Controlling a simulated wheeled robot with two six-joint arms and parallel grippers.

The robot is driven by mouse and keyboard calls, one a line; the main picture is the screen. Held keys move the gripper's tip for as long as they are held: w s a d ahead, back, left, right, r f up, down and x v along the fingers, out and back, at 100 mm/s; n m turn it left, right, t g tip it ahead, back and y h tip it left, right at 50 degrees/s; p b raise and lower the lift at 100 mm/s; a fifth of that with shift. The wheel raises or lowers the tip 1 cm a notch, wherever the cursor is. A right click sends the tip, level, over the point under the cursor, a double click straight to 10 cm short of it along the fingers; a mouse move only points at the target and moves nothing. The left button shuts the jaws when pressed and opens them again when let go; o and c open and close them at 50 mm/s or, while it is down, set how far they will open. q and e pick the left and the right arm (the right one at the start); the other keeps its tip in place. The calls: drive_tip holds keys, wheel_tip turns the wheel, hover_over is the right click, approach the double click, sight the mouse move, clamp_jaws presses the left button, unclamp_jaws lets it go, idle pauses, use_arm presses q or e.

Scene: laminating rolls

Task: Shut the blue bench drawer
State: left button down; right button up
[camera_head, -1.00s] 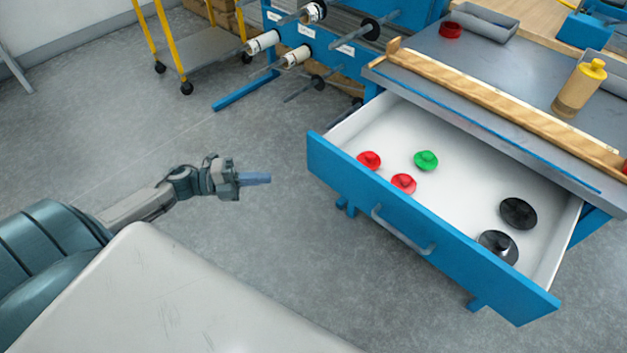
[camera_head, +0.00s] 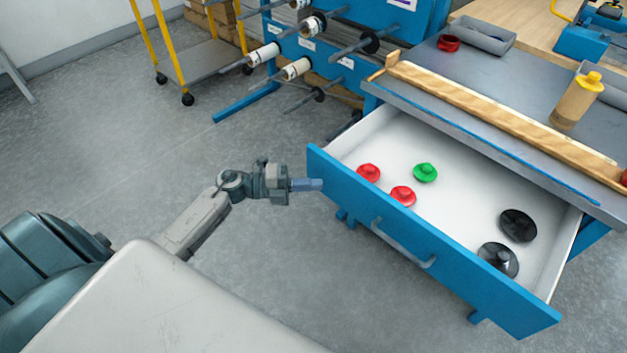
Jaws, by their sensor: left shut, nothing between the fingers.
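The blue bench drawer (camera_head: 345,193) is pulled well out from the bench. Its blue front faces me and carries a grey bar handle (camera_head: 402,244). Inside its white tray lie two red knobs (camera_head: 369,173), a green knob (camera_head: 425,172) and two black discs (camera_head: 518,225). My left gripper (camera_head: 308,184) is shut and empty. Its fingertips are at the left end of the drawer front, close to or against the blue panel; I cannot tell if they touch. My right gripper is not in view.
The grey bench top (camera_head: 470,75) holds a wooden strip (camera_head: 490,108), a yellow-capped bottle (camera_head: 577,100), a red ring (camera_head: 448,43) and a grey tray (camera_head: 482,36). A blue roll rack (camera_head: 335,60) and a yellow-legged cart (camera_head: 203,60) stand behind. The floor at left is clear.

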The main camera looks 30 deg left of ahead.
use_arm(q)
drive_tip(key=shift+w+d, duration=0.1)
drive_tip(key=shift+w, duration=0.4)
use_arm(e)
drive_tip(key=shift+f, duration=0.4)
